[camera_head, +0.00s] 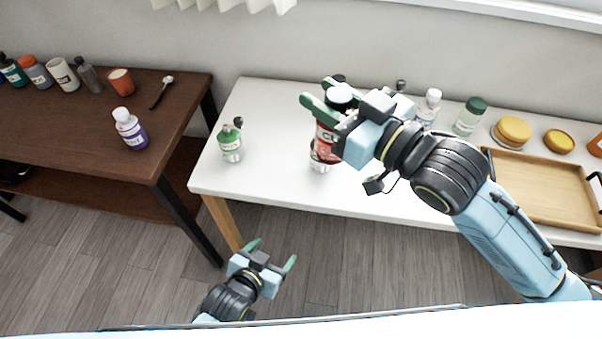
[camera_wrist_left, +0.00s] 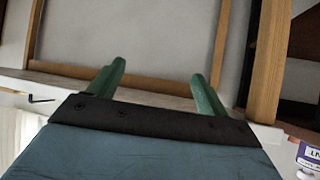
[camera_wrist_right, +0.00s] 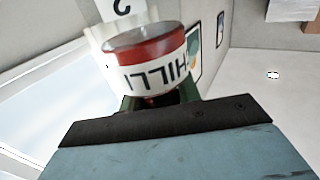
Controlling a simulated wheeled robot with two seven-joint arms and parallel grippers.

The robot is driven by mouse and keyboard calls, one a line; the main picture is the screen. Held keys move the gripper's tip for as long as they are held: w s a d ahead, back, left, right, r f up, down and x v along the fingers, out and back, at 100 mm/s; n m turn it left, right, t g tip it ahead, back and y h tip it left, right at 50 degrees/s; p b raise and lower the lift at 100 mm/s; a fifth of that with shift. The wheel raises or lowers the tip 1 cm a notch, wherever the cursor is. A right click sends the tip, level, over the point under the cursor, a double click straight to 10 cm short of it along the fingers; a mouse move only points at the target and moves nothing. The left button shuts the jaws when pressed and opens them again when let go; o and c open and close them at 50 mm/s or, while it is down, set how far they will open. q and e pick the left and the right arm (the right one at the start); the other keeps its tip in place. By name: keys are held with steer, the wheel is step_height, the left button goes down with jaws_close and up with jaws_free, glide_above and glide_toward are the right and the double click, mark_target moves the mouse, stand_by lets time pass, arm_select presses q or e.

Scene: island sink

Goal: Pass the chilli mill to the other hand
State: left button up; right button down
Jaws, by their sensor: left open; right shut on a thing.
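My left gripper (camera_head: 270,254) is open and empty, low in front of the white table and well apart from the mill. Its two green fingers are spread in the left wrist view (camera_wrist_left: 155,85).
A dark wooden table (camera_head: 80,140) at left holds several bottles and a purple-labelled bottle (camera_head: 131,129). Floor between is clear.

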arm_select(q)
steer(key=d+r+m+t+h, duration=0.1)
steer(key=d+r+t+h, duration=0.2)
steer(key=r, duration=1.3)
steer(key=d+r+t+h, duration=0.2)
steer(key=d+r+h, duration=0.15)
steer(key=r, duration=1.25)
steer(key=shift+y, duration=0.45)
steer(key=x, duration=1.1)
steer(key=shift+s+d+r, duration=0.1)
steer(key=shift+d+r, duration=0.2)
steer(key=shift+d, duration=0.15)
steer(key=shift+s, duration=0.1)
steer(key=c, duration=1.1)
steer(key=shift+c, duration=0.2)
arm_select(e)
steer(key=c, duration=0.9)
jaws_free()
